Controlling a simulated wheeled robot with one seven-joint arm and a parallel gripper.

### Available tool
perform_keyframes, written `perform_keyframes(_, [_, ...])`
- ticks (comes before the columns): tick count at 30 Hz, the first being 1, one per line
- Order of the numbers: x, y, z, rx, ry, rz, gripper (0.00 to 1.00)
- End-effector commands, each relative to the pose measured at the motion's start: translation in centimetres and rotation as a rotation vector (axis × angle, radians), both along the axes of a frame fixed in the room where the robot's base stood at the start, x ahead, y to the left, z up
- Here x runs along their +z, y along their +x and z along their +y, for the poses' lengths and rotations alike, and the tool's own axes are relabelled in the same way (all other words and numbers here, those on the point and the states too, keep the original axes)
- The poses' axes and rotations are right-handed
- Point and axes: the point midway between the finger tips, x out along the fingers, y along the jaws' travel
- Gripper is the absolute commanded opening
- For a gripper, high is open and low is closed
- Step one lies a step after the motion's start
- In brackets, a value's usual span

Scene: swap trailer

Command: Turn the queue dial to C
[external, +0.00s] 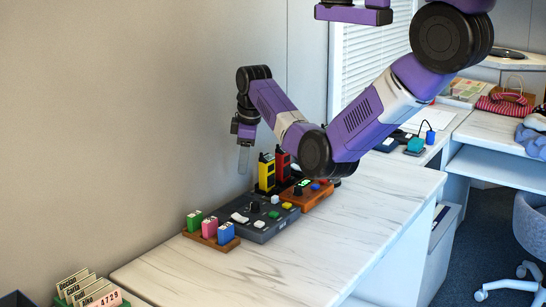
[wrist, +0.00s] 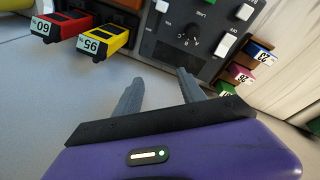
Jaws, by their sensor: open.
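A dark grey control panel (external: 268,228) sits on the white counter by the wall, with a small black knob (external: 254,207) on its top. In the wrist view the panel (wrist: 160,50) shows upside down, with the black dial (wrist: 190,37) and small white letters around it. I cannot tell surely which letter the dial points at. My gripper (external: 244,160) is above and apart from the panel, on its wall side, fingers pointing down. In the wrist view my gripper (wrist: 158,84) is open and empty, with the dial beyond its fingertips.
White switches (wrist: 226,45) flank the dial. A wooden rack (external: 208,241) holds green, pink and blue blocks. The counter's front is clear.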

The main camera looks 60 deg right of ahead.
Motion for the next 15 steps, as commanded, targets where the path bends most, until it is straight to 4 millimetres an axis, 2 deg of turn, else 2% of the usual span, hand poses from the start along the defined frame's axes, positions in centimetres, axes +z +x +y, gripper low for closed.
perform_keyframes(1, [-1.6,-2.0,0.8,0.045,0.028,0.089,0.47])
perform_keyframes(3, [-2.3,-3.8,1.7,0.106,0.054,0.174,0.47])
perform_keyframes(6, [-2.3,-5.2,2.4,0.166,0.077,0.234,0.47])
perform_keyframes(11, [-3.0,-5.5,2.6,0.200,0.080,0.247,0.47])
perform_keyframes(15, [-5.0,-5.6,2.6,0.200,0.080,0.247,0.47])
